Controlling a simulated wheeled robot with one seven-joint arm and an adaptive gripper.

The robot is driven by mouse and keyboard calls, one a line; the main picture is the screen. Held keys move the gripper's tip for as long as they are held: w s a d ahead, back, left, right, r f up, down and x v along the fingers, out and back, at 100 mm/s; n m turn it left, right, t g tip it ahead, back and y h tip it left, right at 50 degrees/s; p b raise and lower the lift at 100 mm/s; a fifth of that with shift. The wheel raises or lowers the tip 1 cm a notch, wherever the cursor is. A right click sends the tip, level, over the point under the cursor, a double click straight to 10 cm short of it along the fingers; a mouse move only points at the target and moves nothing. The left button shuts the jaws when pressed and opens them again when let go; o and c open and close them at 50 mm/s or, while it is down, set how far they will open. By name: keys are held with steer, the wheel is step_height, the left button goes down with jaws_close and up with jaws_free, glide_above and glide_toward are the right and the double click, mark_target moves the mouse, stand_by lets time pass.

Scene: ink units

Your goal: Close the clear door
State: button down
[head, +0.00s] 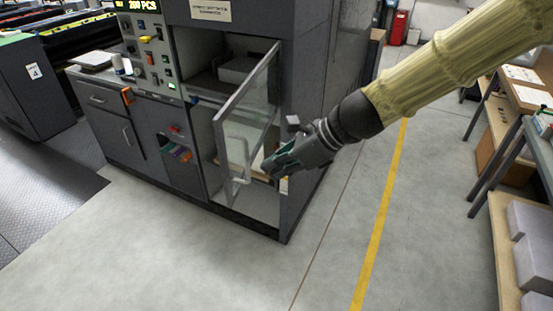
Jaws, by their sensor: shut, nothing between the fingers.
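The clear door (246,115) is a see-through panel in a grey frame on the front of the dark grey machine. It stands open, swung outward, with a light vertical handle (236,160) on its lower part. The cabinet opening (205,60) behind the door shows a grey box (238,70) on a shelf. My gripper hides part of the lower opening.
A control panel (152,50) with buttons is left of the opening, above a counter with drawers (110,100). A yellow floor line (378,225) runs to the right. Workbenches (515,230) with grey boxes stand at the far right. The floor in front is clear.

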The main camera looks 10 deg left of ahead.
mark_target(229, 184)
steer(key=shift+w+a+f+p, duration=0.25)
steer(key=shift+a+f, duration=0.45)
steer(key=shift+a, duration=0.65)
steer(key=shift+w+a+f+p, duration=0.1)
steer(key=shift+a+f+p, duration=0.2)
steer(key=shift+a+f, duration=0.7)
steer(key=shift+w+a+f+p, duration=0.2)
steer(key=shift+a+f+p, duration=0.15)
steer(key=shift+a, duration=1.3)
